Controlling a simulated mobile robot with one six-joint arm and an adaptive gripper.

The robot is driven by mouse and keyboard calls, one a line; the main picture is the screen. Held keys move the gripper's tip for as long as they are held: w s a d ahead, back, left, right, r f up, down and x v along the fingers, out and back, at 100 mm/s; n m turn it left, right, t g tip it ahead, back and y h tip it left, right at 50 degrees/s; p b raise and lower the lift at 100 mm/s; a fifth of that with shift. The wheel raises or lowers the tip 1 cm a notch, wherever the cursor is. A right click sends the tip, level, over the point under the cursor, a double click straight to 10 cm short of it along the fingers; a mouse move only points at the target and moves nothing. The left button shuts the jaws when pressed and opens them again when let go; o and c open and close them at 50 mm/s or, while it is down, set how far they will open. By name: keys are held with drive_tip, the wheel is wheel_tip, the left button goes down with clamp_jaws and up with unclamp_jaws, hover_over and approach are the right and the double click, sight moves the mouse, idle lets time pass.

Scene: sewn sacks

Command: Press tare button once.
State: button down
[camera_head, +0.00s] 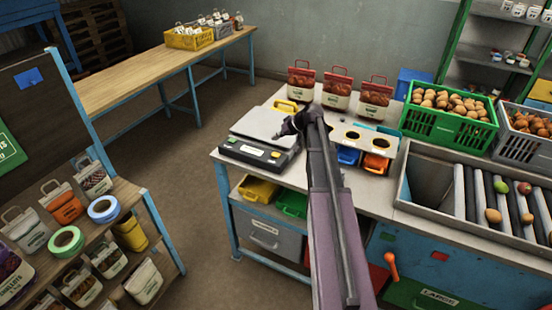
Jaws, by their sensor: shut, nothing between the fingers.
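The scale (262,124) stands at the left end of the grey workbench, with a flat pale plate on a dark body. The labels are too small to read, so I cannot tell which one is the tare button. My gripper (284,131) is shut and empty, at the right edge of the scale's plate in the picture. It appears above the scale; I cannot tell whether it touches. My arm hides part of the bench behind it.
Several sacks with red tops (337,90) stand along the bench's back edge. A green crate of round produce (449,113) and a roller conveyor (500,205) are further right. The floor left of the bench is clear.

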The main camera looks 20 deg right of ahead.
sight(272, 154)
drive_tip(key=shift+f+b, duration=2.4)
drive_tip(key=shift+f, duration=0.35)
drive_tip(key=shift+f, duration=0.2)
drive_tip(key=shift+f+b, duration=0.25)
drive_tip(key=shift+b, duration=0.2)
drive_tip(key=shift+f+b, duration=0.4)
drive_tip(key=shift+b, duration=0.05)
idle(0.3)
drive_tip(key=shift+r, duration=0.1)
idle(0.3)
drive_tip(key=shift+r+p, duration=0.8)
drive_tip(key=shift+p, duration=0.15)
drive_tip(key=shift+r, duration=0.1)
drive_tip(key=shift+r+p, duration=2.4)
drive_tip(key=shift+p, duration=0.1)
